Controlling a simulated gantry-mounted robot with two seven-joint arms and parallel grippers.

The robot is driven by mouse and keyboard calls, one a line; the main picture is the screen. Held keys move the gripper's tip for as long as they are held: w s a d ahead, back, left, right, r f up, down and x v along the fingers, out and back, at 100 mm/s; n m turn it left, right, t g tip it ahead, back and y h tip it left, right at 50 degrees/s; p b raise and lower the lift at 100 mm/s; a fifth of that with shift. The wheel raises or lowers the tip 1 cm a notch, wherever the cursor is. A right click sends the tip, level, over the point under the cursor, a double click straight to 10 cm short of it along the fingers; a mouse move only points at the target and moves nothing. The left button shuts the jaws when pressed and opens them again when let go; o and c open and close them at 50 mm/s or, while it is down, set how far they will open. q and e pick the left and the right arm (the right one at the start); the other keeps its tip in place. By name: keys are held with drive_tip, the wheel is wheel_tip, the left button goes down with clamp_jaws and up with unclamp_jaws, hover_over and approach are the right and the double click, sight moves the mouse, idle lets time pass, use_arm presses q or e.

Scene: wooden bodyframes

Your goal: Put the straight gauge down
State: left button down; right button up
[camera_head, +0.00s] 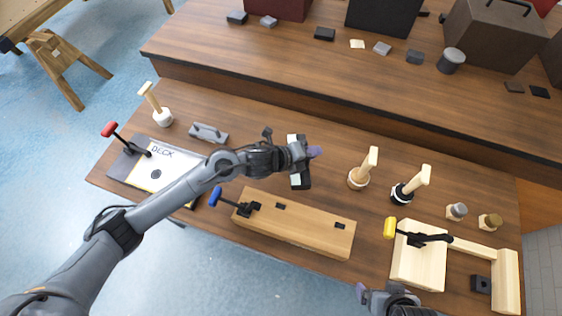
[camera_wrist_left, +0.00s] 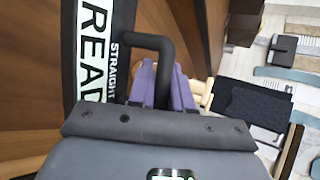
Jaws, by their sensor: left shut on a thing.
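The straight gauge (camera_head: 296,180) is a black plate with a pale label, in the middle of the bench in the head view. In the left wrist view the straight gauge (camera_wrist_left: 92,50) shows the words "STRAIGHT" and "READ" and a black bent handle (camera_wrist_left: 160,42). My left gripper (camera_head: 314,153) is shut on the gauge, with its purple fingers (camera_wrist_left: 168,88) at the handle. I cannot tell whether the gauge touches the bench. My right gripper (camera_head: 362,291) is at the bottom edge of the head view, away from the gauge, its opening unclear.
A wooden block with a blue-handled clamp (camera_head: 300,228) lies in front of the gauge. A "DECK" plate (camera_head: 150,168) and grey block (camera_head: 208,133) are left. Wooden-handled tools (camera_head: 362,172) and a yellow-handled clamp fixture (camera_head: 418,262) are right. A raised shelf (camera_head: 300,70) runs behind.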

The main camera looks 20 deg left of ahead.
use_arm(q)
drive_tip(key=shift+w+a+f, duration=0.1)
drive_tip(key=shift+a+f, duration=2)
drive_tip(key=shift+f, duration=0.15)
drive_tip(key=shift+a+f, duration=2.1)
drive_tip(key=shift+f, duration=0.15)
drive_tip(key=shift+b, duration=0.3)
drive_tip(key=shift+f, duration=0.15)
drive_tip(key=c, duration=1.1)
unclamp_jaws()
drive_tip(key=shift+o, duration=0.2)
